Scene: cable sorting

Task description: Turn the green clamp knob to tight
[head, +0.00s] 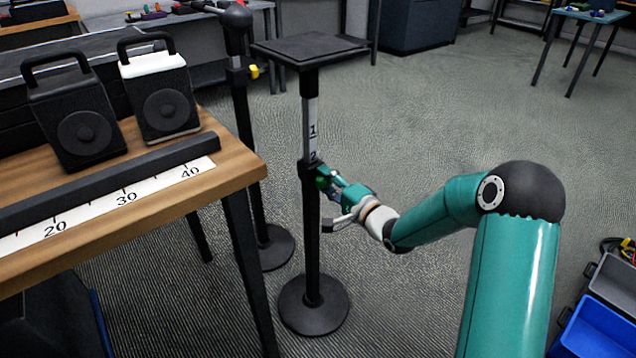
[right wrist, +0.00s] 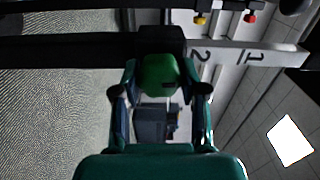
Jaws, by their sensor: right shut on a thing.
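The green clamp knob (head: 323,183) sits on the black clamp collar of a stand with a square black top plate (head: 308,47) and a round base (head: 313,305). In the right wrist view the green knob (right wrist: 160,74) lies between the two fingers, in front of the black collar (right wrist: 160,39). My right gripper (head: 330,180) is shut on the knob, reaching in from the right; its fingers also show in the right wrist view (right wrist: 160,90). The scale with 1 and 2 (head: 312,135) shows above the collar. The knob's turn position cannot be told. My left gripper is not in view.
A wooden table (head: 235,160) stands at the left with a numbered ruler strip (head: 125,198) and two handled speaker-like boxes (head: 80,115) and (head: 160,95). A second stand with a yellow knob (head: 254,71) is just behind.

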